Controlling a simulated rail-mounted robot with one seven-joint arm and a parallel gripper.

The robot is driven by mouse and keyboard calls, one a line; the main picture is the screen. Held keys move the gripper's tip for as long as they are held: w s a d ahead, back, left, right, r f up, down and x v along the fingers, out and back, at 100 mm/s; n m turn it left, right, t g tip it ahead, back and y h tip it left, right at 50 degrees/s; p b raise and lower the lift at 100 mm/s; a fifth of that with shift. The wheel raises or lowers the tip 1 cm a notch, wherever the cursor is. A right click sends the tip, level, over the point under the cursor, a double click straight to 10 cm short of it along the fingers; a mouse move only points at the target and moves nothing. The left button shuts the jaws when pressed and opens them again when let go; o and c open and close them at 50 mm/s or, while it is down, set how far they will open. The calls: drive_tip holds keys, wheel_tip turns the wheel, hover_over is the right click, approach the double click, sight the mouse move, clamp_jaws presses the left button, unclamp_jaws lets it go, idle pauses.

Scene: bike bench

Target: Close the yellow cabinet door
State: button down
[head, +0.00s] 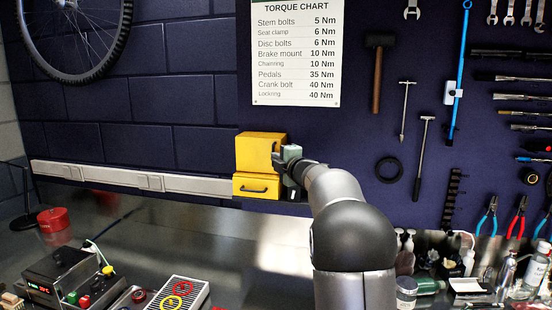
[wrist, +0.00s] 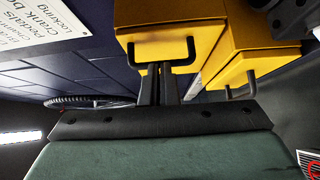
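The yellow cabinet (head: 255,149) hangs on the wall near the middle of the head view. Its upper part has the door, with a dark handle on its right side. A yellow drawer (head: 257,186) with a dark handle is below it. In the wrist view the yellow door (wrist: 165,20) and its black U-shaped handle (wrist: 194,50) are at the top. My gripper (wrist: 157,68) has its fingers together, with the tips at the handle's bar; contact is unclear. In the head view my gripper (head: 284,165) is at the cabinet's right front. I cannot tell whether the door is fully flush.
The drawer's handle (wrist: 240,86) is close to the right of my fingers in the wrist view. A pale rail (head: 150,181) runs along the wall to the left. Tools hang on the right panel, including a mallet (head: 378,70). Bottles and control boxes crowd the bench.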

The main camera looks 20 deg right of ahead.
drive_tip(key=shift+d, duration=0.1)
drive_tip(key=s+d+b, duration=0.1)
drive_tip(key=s+b, duration=0.4)
drive_tip(key=s, duration=0.7)
drive_tip(key=s+a+f+m+g+h, duration=0.2)
drive_tip(key=s+a+f+m+g, duration=0.5)
drive_tip(key=s+f, duration=0.5)
drive_tip(key=s+a+f+m+g+h, duration=0.2)
drive_tip(key=s+a+f+m+g, duration=0.3)
drive_tip(key=s+a+f+m, duration=0.7)
drive_tip(key=s+a+f+g+y, duration=0.2)
drive_tip(key=s+a+f+g, duration=0.3)
drive_tip(key=s+f, duration=0.3)
drive_tip(key=s, duration=0.4)
drive_tip(key=shift+s+f+n+y, duration=0.2)
drive_tip(key=shift+f+n+y, duration=0.1)
drive_tip(key=shift+y, duration=0.1)
